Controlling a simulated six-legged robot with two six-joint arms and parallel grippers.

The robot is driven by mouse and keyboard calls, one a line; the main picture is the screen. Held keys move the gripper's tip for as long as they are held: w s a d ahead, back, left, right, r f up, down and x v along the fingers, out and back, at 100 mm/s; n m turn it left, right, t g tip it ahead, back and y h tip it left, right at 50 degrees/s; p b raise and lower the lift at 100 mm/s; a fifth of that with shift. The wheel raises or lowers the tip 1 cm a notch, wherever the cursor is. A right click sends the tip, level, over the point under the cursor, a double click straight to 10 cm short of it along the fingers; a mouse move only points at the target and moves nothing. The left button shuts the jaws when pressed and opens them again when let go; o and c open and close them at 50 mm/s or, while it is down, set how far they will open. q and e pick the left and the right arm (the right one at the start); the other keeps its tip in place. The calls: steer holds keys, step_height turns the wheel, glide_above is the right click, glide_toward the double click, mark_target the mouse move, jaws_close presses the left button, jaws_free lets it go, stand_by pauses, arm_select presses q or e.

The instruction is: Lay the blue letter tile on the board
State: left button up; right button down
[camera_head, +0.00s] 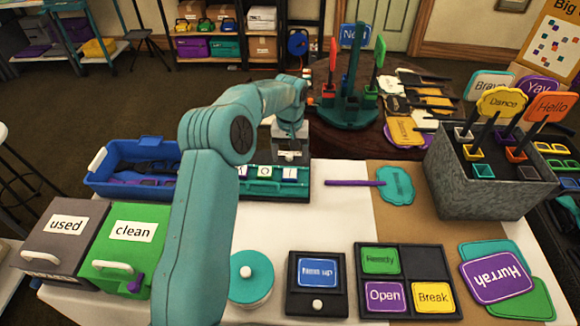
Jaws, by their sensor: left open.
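My left arm rises from the bottom and bends over to its gripper (290,157), which points down above the right part of a teal letter board (302,190). The gripper is open. Small letter tiles stand in a row on the board. One white-faced tile with a blue edge (289,173) is right below the gripper; I cannot tell whether the fingers touch it. A green-edged tile (264,173) is to its left, and another tile (243,173) is partly behind my arm. The board's left end is hidden by my arm. My right gripper is not in view.
A blue bin (130,150) and grey (60,238) and green (128,242) boxes stand left. In front are a teal round pot (250,278), a "Next up" panel (317,284) and a card tray (408,282). A grey sign holder (480,185) stands right.

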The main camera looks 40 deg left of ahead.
arm_select(q)
steer(key=shift+r, duration=2.45)
steer(key=shift+r, duration=0.1)
